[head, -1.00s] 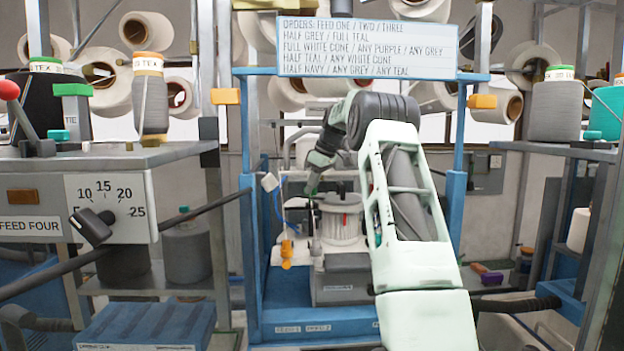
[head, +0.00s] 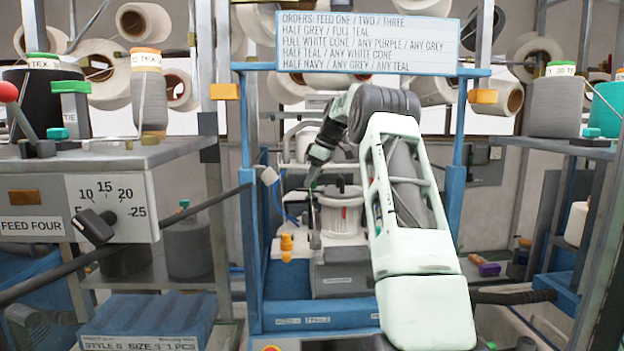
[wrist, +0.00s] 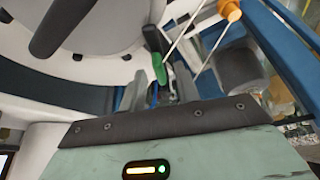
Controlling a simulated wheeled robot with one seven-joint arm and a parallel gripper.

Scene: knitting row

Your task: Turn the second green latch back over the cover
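A white round cover (wrist: 100,45) with a dark handle (wrist: 62,25) fills the upper left of the wrist view. In the head view the white drum-shaped unit (head: 341,218) stands inside the blue frame, partly behind my arm. A green latch (wrist: 155,48) with a dark upper end is beside the cover's right edge in the wrist view. My gripper (wrist: 160,88) has its two grey fingers apart, with the latch just beyond them; I cannot tell whether they touch it. In the head view my gripper (head: 313,184) points down at the unit's left side, its tips small and unclear.
Blue frame posts (head: 250,210) stand on both sides of the unit. An orange fitting (head: 287,245) is at its front left. In the wrist view, pale rods and an orange knob (wrist: 229,9) are close on the right. A grey cone (wrist: 240,70) stands beyond.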

